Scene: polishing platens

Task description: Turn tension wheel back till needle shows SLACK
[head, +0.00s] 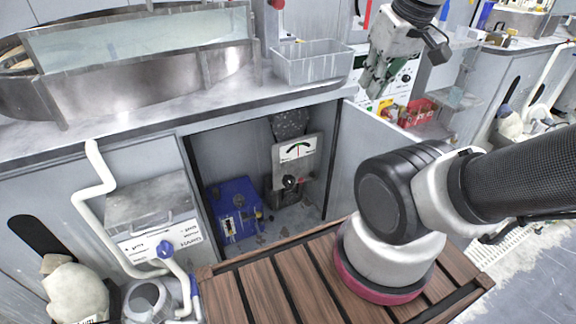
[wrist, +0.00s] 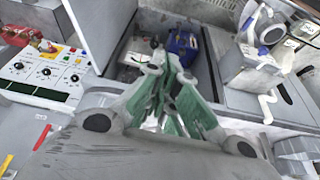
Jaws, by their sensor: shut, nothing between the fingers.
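The tension gauge (head: 298,149) is a white dial with a coloured arc on a grey panel inside the open cabinet under the bench. Its lettering is too small to read, so I cannot tell what the needle shows. The dark tension wheel (head: 290,182) sits just below the dial. My gripper (head: 371,88) is shut and empty, above and to the right of the gauge, well apart from the wheel. In the wrist view my gripper's green-padded fingers (wrist: 172,88) point toward the cabinet, and partly cover the area near the gauge (wrist: 142,48).
A blue box (head: 235,208) stands left of the gauge in the cabinet. The open cabinet door (head: 376,150) stands at the right. A clear bin (head: 312,62) sits on the bench edge above. Wooden slats (head: 285,280) lie in front, below the opening.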

